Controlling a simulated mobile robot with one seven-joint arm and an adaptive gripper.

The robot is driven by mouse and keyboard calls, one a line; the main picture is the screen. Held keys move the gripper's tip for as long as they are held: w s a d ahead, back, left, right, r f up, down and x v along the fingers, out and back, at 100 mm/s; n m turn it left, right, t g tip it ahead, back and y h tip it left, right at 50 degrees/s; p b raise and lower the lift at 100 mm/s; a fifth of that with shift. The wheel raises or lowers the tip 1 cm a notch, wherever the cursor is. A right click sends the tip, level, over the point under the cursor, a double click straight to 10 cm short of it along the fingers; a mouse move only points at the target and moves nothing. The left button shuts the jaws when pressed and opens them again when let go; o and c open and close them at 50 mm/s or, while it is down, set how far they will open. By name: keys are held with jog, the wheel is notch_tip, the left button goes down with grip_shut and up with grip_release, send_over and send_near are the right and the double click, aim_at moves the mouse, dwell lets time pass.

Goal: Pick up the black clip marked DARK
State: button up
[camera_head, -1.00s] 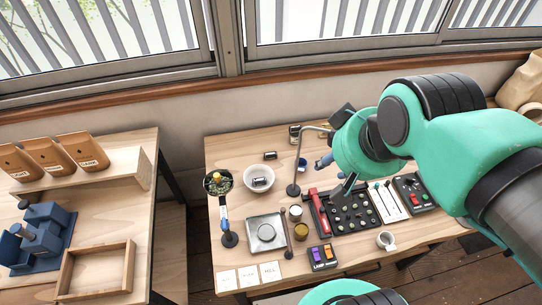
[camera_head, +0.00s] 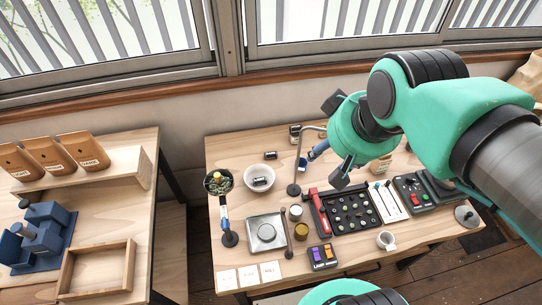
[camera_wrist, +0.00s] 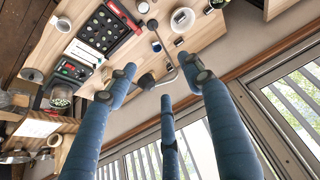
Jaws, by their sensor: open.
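Two small black pieces with pale labels could be the clip. One (camera_head: 270,155) lies on the bench near the wall, behind the white bowl (camera_head: 259,172). The other (camera_head: 260,182) is in that bowl. Their lettering is too small to read, so I cannot tell which is marked DARK. The bowl also shows in the wrist view (camera_wrist: 183,20), at the top. My gripper (camera_head: 328,165) is open and empty, above the bench to the right of the bowl. Its three blue fingers are spread in the wrist view (camera_wrist: 160,82).
A black sample tray (camera_head: 352,211) is below my gripper. Small dark jars (camera_head: 295,131) stand by the wall. Bare wood lies around the loose black piece.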

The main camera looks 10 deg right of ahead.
jog(key=w+f+n+g, duration=0.2)
jog(key=w+n, duration=0.3)
jog(key=w, duration=1.1)
jog(key=n+g+p, duration=0.1)
jog(key=n+g, duration=0.2)
jog(key=n, duration=0.9)
send_over(271, 155)
jog(key=w, duration=0.2)
notch_tip(271, 155, down, 38)
jog(key=shift+s+d+f, duration=0.1)
jog(key=shift+d+f, duration=0.05)
jog(key=shift+d, duration=0.05)
jog(key=shift+f, duration=4.25)
jog(key=shift+b, duration=0.3)
